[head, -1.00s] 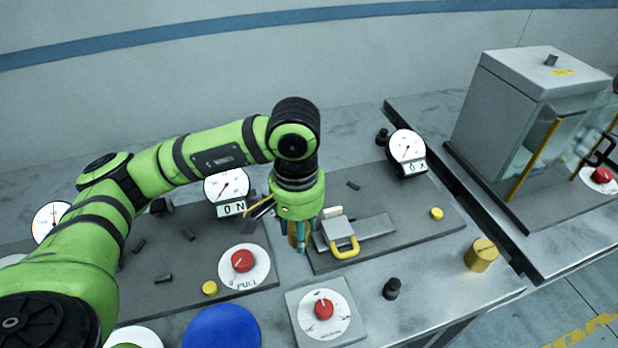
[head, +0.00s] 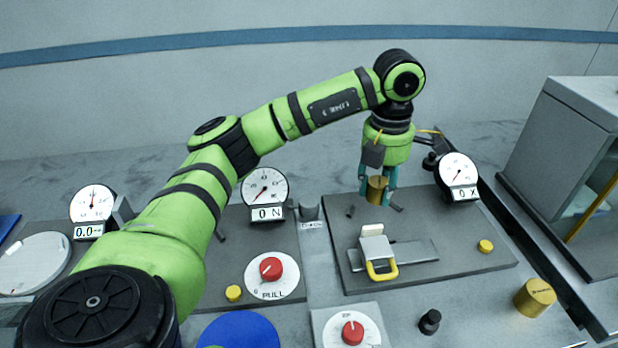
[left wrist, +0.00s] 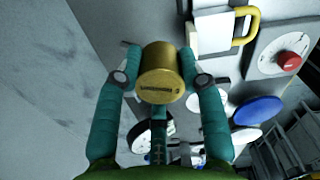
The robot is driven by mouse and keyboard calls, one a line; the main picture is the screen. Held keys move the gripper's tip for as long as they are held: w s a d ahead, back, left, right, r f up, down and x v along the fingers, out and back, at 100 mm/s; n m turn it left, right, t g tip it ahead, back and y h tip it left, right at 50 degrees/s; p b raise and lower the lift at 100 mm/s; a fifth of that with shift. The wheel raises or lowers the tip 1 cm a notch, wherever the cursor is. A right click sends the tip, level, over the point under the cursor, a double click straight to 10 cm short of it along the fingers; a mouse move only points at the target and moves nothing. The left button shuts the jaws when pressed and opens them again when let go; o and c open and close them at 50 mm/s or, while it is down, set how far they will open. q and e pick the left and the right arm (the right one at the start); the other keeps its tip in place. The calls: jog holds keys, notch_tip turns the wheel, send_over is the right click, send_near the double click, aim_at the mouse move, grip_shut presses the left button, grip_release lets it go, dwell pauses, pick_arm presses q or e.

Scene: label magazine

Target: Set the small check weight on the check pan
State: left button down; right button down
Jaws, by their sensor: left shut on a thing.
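My left gripper (head: 376,193) is shut on a small brass cylinder, the small check weight (head: 376,188), and holds it upright over the back of the middle grey plate. A round pale pan (head: 34,262), which looks like the check pan, lies at the far left beside a dial reading 0.0 (head: 92,206), well apart from the gripper. A larger brass weight (head: 535,297) stands at the front right. My right gripper is not in view.
A toggle clamp with a yellow handle (head: 381,262) is in front of the gripper. A dial stands on each side, the N dial (head: 265,188) and the X dial (head: 458,172). A blue disc (head: 238,331) and red knobs lie in front. A grey cabinet (head: 565,145) is at right.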

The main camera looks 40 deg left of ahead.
pick_arm(q)
jog(key=w+a+r+n+b, duration=0.1)
jog(key=w+a+n, duration=0.15)
jog(key=n, duration=0.65)
jog(key=n+b, duration=0.2)
jog(key=n, duration=1.1)
send_over(309, 200)
notch_tip(309, 200, down, 5)
jog(key=shift+r, duration=0.15)
notch_tip(309, 200, down, 4)
jog(key=shift+r+p, duration=0.2)
jog(key=shift+p, duration=0.15)
jog(key=shift+f, duration=0.3)
jog(key=shift+f, duration=0.1)
jog(key=c, duration=1)
grip_release()
jog(key=shift+f, duration=0.1)
jog(key=shift+s, duration=0.1)
